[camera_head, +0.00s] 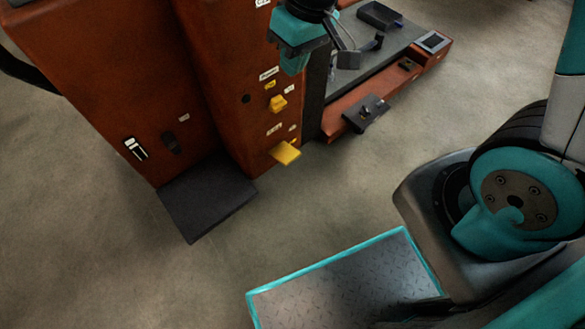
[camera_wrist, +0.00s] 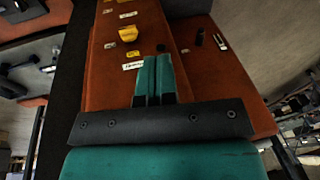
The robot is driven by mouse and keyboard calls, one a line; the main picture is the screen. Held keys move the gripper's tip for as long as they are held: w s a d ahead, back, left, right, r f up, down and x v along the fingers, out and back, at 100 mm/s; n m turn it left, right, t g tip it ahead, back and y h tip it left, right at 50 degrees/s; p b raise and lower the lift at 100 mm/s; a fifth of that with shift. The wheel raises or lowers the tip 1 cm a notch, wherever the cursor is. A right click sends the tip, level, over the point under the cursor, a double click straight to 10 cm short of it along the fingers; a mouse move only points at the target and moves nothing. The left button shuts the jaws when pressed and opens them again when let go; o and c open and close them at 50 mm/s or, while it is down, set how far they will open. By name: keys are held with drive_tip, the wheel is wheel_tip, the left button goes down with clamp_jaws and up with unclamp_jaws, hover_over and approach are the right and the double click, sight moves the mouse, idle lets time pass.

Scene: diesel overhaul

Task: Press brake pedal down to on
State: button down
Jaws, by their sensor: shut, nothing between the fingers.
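A flat yellow pedal (camera_head: 286,153) sticks out low on the orange cabinet's narrow face in the head view, tilted slightly. A smaller yellow knob or lever (camera_head: 277,103) sits above it, and also shows in the wrist view (camera_wrist: 128,34). The small labels beside them are too blurred to read, so I cannot tell for certain which is the brake. My gripper (camera_head: 293,66) is above both yellow parts, near the cabinet. In the wrist view its two teal fingers (camera_wrist: 155,76) are together and empty, pointing along the orange face, apart from the yellow knob.
The orange cabinet (camera_head: 222,75) stands at upper left, with a dark plate (camera_head: 206,197) at its foot. A low orange bench with a dark tray (camera_head: 380,14) and black pedal-like part (camera_head: 365,112) lies to the right. The concrete floor in front of the pedal is clear.

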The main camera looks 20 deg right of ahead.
drive_tip(key=h+b, duration=0.2)
drive_tip(key=b, duration=1.4)
hover_over(291, 155)
drive_tip(key=s, duration=0.2)
wheel_tip(291, 155, down, 31)
drive_tip(key=shift+d+m+t, duration=0.3)
drive_tip(key=shift+d+m, duration=0.1)
drive_tip(key=shift+r, duration=0.1)
drive_tip(key=f+b, duration=0.2)
drive_tip(key=f, duration=0.1)
drive_tip(key=w+f+b, duration=0.1)
drive_tip(key=f+b, duration=0.1)
drive_tip(key=f, duration=0.1)
drive_tip(key=f+b, duration=0.2)
drive_tip(key=f, duration=0.2)
drive_tip(key=shift+w+a, duration=0.25)
drive_tip(key=shift+w, duration=0.05)
drive_tip(key=shift+s+a+b, duration=0.1)
drive_tip(key=shift+b, duration=0.2)
